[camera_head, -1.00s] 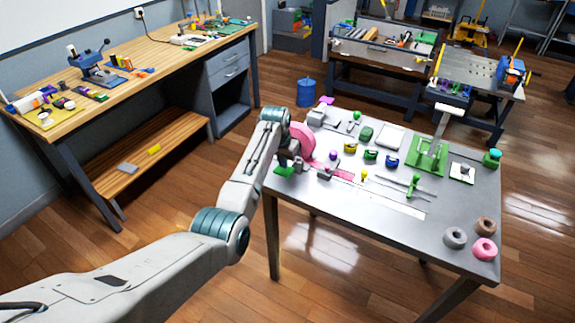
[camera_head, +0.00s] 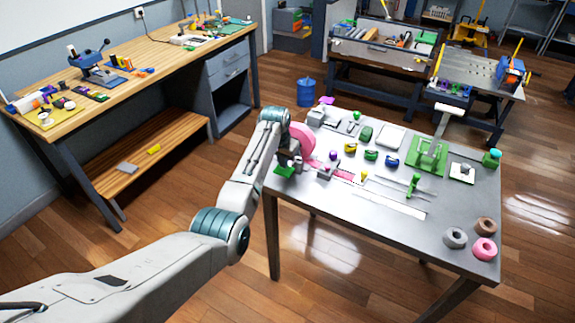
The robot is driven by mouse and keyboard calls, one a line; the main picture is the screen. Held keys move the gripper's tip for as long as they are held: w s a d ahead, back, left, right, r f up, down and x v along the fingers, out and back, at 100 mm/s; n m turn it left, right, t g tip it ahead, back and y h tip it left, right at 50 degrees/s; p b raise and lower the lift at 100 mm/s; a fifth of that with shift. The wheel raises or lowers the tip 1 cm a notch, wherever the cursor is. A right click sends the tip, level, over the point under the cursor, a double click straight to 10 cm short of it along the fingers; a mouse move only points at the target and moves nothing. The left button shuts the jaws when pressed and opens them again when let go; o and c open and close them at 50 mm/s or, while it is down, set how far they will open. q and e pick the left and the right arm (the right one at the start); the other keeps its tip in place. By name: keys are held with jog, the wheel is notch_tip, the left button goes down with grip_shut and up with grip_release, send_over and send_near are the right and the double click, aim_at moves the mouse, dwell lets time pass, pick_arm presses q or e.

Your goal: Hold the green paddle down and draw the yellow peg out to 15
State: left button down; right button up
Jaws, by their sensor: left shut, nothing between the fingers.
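My left gripper (camera_head: 287,163) is shut and empty at the table's left edge. It is just above a green paddle (camera_head: 284,171), and I cannot tell whether it touches it. A large pink disc (camera_head: 302,138) stands behind the gripper, partly hidden by my arm. A small yellow peg (camera_head: 364,175) stands at the right end of a pink strip (camera_head: 345,175), to the right of the gripper. A pale scale strip (camera_head: 390,200) lies in front of it; its numbers are too small to read. My right gripper is not in view.
The metal table (camera_head: 340,205) also holds a green stand (camera_head: 428,155), a green upright handle (camera_head: 413,185), several small coloured blocks and several rings (camera_head: 485,248) at the front right. A wooden workbench (camera_head: 150,65) stands at the left. The table's front middle is clear.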

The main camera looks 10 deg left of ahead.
aim_at(283, 171)
pick_arm(q)
jog(key=shift+f, duration=0.2)
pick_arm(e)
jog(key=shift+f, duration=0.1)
pick_arm(q)
jog(key=shift+s+f+b, duration=0.1)
jog(key=shift+f+b, duration=0.95)
jog(key=shift+f, duration=0.9)
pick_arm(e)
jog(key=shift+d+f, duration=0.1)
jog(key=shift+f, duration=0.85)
pick_arm(q)
jog(key=shift+s+f, duration=0.1)
jog(key=shift+f, duration=0.05)
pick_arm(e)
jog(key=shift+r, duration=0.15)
